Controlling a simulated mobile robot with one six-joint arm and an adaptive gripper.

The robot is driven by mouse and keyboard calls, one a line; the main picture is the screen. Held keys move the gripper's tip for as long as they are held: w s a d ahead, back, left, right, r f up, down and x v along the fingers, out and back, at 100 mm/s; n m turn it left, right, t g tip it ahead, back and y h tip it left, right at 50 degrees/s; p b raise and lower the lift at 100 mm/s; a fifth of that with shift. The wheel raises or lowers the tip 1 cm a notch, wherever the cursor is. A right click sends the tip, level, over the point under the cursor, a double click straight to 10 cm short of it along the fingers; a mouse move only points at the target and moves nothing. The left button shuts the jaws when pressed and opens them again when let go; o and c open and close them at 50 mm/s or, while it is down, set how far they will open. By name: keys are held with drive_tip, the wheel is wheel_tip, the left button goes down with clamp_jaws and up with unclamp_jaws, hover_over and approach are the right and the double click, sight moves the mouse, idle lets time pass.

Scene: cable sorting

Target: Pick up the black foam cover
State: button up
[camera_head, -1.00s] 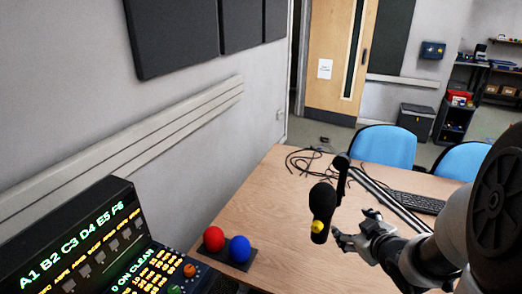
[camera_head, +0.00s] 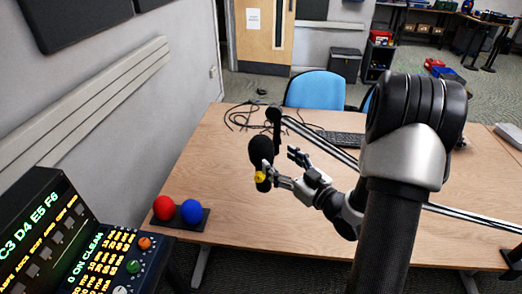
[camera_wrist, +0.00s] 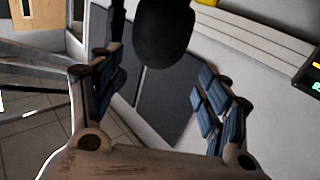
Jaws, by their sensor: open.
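The black foam cover (camera_head: 261,150) sits on a microphone that hangs from a boom arm (camera_head: 320,141) above the wooden table. A yellow piece (camera_head: 261,177) shows at its lower end. My gripper (camera_head: 281,163) is open, close to the right of the cover in the head view. One finger overlaps the cover's lower part in that view; I cannot tell whether they touch. In the wrist view the cover (camera_wrist: 163,35) is at the top, roughly between my two spread fingers, and its upper part is cut off.
Red (camera_head: 164,208) and blue (camera_head: 192,211) balls stand on a dark base at the table's left. A lit control panel (camera_head: 115,255) is at lower left. Black cables (camera_head: 242,118) and a keyboard (camera_head: 342,138) lie behind. The front middle of the table (camera_head: 262,222) is clear.

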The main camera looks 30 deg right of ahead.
sight(268, 149)
drive_tip(key=b+x, duration=0.1)
drive_tip(key=x, duration=0.8)
drive_tip(key=shift+d+r, duration=0.2)
drive_tip(key=c, duration=0.6)
